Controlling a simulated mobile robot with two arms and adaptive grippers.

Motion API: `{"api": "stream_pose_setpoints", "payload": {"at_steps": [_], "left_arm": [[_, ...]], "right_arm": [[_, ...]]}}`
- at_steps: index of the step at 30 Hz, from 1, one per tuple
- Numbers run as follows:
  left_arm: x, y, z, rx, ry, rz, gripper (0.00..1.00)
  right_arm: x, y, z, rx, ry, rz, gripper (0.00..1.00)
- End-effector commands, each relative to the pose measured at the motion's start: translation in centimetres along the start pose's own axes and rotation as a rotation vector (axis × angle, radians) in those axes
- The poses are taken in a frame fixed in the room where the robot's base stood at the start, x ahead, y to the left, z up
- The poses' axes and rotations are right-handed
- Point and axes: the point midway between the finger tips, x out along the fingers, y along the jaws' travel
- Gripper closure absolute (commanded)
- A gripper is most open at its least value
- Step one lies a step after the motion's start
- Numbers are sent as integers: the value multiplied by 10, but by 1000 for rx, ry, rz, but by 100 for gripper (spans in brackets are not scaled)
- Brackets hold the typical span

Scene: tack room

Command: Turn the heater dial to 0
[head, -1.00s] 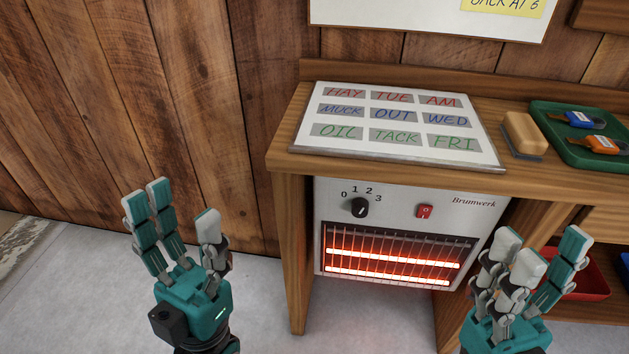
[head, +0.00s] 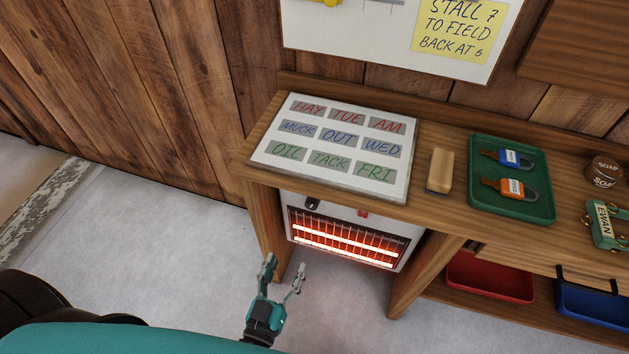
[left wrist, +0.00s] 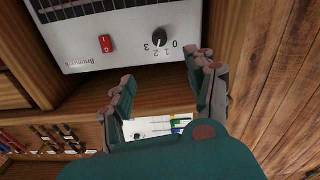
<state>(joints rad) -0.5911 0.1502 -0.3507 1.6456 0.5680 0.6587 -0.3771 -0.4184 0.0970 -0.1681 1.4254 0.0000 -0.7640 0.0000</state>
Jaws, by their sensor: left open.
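The heater (head: 345,236) is a white box under the wooden bench, with glowing orange bars behind its grille. Its black dial (head: 312,204) is partly cut off by the bench edge in the head view. In the left wrist view the heater is upside down, and the dial (left wrist: 159,37) shows with the marks 0, 1, 2 and 3 around it. Which mark it points to is too small to tell. My left gripper (head: 284,268) is open and empty, in front of the heater and apart from the dial. My right gripper is out of view.
A red rocker switch (left wrist: 106,43) sits beside the dial. The bench (head: 435,209) overhangs the heater and has a leg on each side. A lettered board (head: 340,185), sponge block (head: 440,168) and green tray (head: 512,208) lie on top. The floor (head: 150,240) to the left is clear.

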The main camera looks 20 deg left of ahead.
Motion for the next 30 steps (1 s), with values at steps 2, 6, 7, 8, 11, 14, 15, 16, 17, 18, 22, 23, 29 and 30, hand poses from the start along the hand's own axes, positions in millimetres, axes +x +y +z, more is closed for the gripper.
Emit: {"api": "stream_pose_setpoints", "payload": {"at_steps": [2,6,7,8,11,14,15,16,17,18,22,23,29,30], "left_arm": [[-1,-1,4,3,-21,-5,44],[15,-2,7,3,-22,-6,44],[20,-2,7,3,-21,-5,44],[26,-2,7,3,-20,-5,44],[48,-2,7,3,-18,-5,44],[70,-2,8,2,-18,-5,44],[79,-2,8,2,-19,-5,44],[86,-2,7,3,-17,-5,44],[92,-2,8,2,-18,-5,44],[101,-2,8,2,-19,-5,44],[128,-3,9,3,-19,-5,44],[134,-2,9,2,-18,-5,44],[160,-2,10,3,-21,-5,44],[163,-2,10,3,-21,-5,44]], "right_arm": [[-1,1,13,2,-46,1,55],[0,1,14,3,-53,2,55],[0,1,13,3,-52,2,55],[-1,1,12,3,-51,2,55],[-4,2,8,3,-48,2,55],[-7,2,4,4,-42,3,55],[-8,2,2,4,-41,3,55],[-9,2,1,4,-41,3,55],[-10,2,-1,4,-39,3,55],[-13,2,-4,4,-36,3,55],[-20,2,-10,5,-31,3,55],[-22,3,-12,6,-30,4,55],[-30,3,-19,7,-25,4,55],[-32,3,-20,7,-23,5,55]]}}
